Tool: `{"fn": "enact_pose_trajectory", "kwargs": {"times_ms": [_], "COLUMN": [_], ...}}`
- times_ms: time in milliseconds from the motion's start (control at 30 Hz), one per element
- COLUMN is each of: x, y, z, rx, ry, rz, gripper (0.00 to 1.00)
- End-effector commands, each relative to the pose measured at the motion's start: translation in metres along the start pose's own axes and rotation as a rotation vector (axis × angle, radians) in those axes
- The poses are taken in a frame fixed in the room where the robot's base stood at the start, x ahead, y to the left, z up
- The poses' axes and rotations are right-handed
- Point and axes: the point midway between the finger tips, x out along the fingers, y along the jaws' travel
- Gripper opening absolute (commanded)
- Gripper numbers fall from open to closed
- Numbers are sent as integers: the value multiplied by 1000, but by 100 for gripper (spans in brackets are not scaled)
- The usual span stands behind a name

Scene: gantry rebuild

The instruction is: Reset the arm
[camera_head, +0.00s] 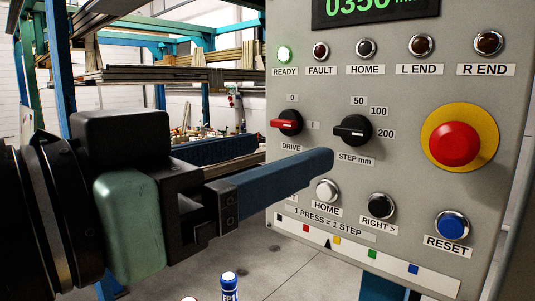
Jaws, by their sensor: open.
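My gripper (322,161) reaches in from the left, in front of the control panel. One long dark blue finger shows, seen from the side; the other finger is not distinguishable. The gripper is open, and nothing shows held in it. The fingertip overlaps the panel below the black step knob (352,130); I cannot tell whether it touches. The grey control panel (400,165) fills the right side. The blue RESET button (452,225) is at the lower right, apart from the finger. The finger hides part of the panel's lower left.
A red emergency button (454,143) on a yellow disc sticks out above RESET. The red drive switch (288,122), the white HOME button (327,190) and the black RIGHT button (381,205) are near the finger. A blue cylinder (229,287) stands low. Racks with boards are behind.

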Motion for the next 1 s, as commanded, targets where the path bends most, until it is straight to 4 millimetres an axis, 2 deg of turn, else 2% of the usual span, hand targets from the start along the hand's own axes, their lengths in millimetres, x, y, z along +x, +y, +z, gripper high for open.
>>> {"fn": "enact_pose_trajectory", "kwargs": {"times_ms": [333, 467, 733, 867, 1000], "x": [-2, 5, 28, 26, 15], "y": [0, -4, -28, -34, -31], "z": [0, -3, -27, -39, -50], "rx": [0, -6, -1, 38, 108], "ry": [1, 39, 294, 427, 558], "rz": [-1, -30, -262, -394, -530], "gripper": [80, 80, 80, 80, 80]}}
